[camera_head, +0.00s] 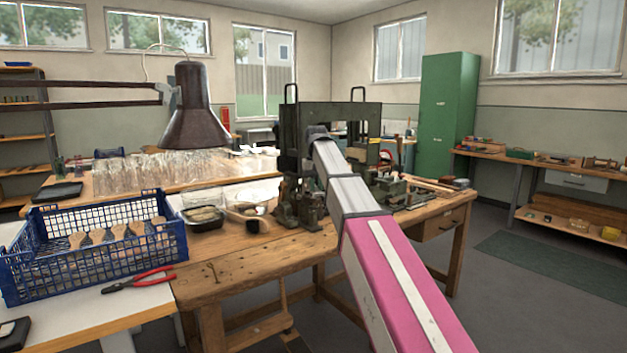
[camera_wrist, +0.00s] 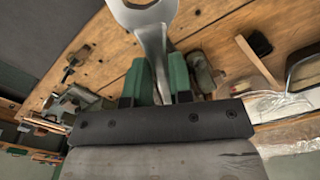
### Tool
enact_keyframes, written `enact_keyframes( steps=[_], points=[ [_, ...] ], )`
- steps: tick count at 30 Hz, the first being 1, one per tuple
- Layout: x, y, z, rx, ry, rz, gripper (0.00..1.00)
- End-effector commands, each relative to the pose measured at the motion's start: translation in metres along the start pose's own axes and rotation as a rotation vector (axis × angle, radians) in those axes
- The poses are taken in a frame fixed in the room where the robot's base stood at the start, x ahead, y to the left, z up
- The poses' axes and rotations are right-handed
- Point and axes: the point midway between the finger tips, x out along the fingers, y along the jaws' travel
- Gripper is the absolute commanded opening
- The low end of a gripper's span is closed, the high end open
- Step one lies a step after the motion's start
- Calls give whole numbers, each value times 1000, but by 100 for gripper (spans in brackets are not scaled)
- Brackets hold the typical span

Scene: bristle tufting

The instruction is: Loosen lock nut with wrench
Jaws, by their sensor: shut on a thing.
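In the wrist view my gripper (camera_wrist: 160,86) is shut on a silver wrench (camera_wrist: 152,42), holding it between its green fingers. In the head view my arm reaches over the wooden workbench to the dark green tufting machine (camera_head: 345,115), and the arm hides the gripper and the wrench there. I cannot make out the lock nut in either view.
A blue crate (camera_head: 95,285) of brush blocks and red-handled pliers (camera_head: 138,280) are at the left. A lamp (camera_head: 194,110) hangs over the bench. A black-rimmed tray (camera_head: 203,218) and a brush (camera_head: 248,217) lie left of the machine.

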Motion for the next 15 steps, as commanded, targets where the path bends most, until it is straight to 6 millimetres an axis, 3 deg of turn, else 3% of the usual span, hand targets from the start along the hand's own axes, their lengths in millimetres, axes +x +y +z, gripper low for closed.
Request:
enact_keyframes(
  steps=[6,15],
  points=[
    [-11,-8,-8,-8,-1,0,0],
    [2,-8,-7,-8,0,0,0]
  ],
)
